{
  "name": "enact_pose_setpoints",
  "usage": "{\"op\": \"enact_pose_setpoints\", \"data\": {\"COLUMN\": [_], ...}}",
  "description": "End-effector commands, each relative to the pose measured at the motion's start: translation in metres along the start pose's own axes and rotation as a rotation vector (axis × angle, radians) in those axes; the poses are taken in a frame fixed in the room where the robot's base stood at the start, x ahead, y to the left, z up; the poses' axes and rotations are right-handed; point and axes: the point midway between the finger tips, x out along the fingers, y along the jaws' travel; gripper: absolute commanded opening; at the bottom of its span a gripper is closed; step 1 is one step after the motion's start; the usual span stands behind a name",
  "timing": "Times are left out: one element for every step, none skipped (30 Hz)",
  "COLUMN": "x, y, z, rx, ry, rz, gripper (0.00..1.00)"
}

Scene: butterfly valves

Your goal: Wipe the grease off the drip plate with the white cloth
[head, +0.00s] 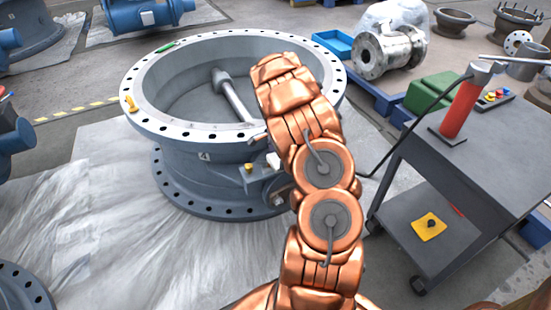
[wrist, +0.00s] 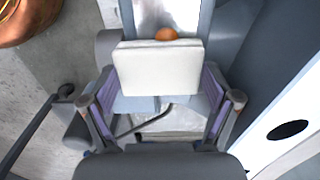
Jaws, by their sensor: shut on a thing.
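The white cloth (wrist: 158,68) shows in the wrist view as a thick, pale folded pad. My gripper (wrist: 160,90) is shut on it, with one finger at each side. A pale grey plate (wrist: 180,14), which looks like the drip plate, lies just beyond the pad. A round orange-brown grease spot (wrist: 166,34) shows on it at the pad's far edge, partly hidden by the pad. I cannot tell whether the cloth touches the plate. In the head view my arm hides most of the gripper, beside the large valve's near side.
The large grey butterfly valve (head: 203,130) stands on plastic sheeting. Its pale flange (wrist: 285,130) is close on the right in the wrist view. A dark cart (head: 470,150) with a red cylinder (head: 461,108) stands at right. A yellow pad (head: 429,226) lies on its lower shelf.

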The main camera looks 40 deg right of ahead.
Motion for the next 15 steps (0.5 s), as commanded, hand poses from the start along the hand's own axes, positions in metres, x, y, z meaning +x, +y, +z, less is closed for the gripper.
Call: {"op": "enact_pose_setpoints", "data": {"x": [0.000,0.000,0.001,0.001,0.001,0.002,0.002,0.002,0.003,0.003,0.003,0.003,0.004,0.004,0.004], "y": [0.000,0.000,0.000,0.000,0.000,0.000,0.001,0.001,0.001,0.001,0.001,0.001,0.001,0.001,0.001], "z": [0.002,0.003,0.004,0.005,0.007,0.009,0.010,0.011,0.013,0.014,0.015,0.016,0.016,0.017,0.017], "rx": [-0.001,-0.001,-0.002,-0.002,-0.002,-0.002,-0.002,-0.002,-0.002,-0.003,-0.003,-0.003,-0.002,-0.002,-0.002], "ry": [0.000,0.000,0.000,0.000,0.000,0.000,-0.001,-0.001,-0.001,-0.001,-0.001,-0.001,-0.001,-0.001,-0.001], "rz": [0.000,0.001,0.001,0.002,0.002,0.002,0.003,0.003,0.003,0.003,0.003,0.003,0.003,0.003,0.003], "gripper": [0.60,0.60,0.60,0.60,0.60,0.60,0.60,0.60,0.60,0.60,0.60,0.60,0.60,0.60,0.60]}}
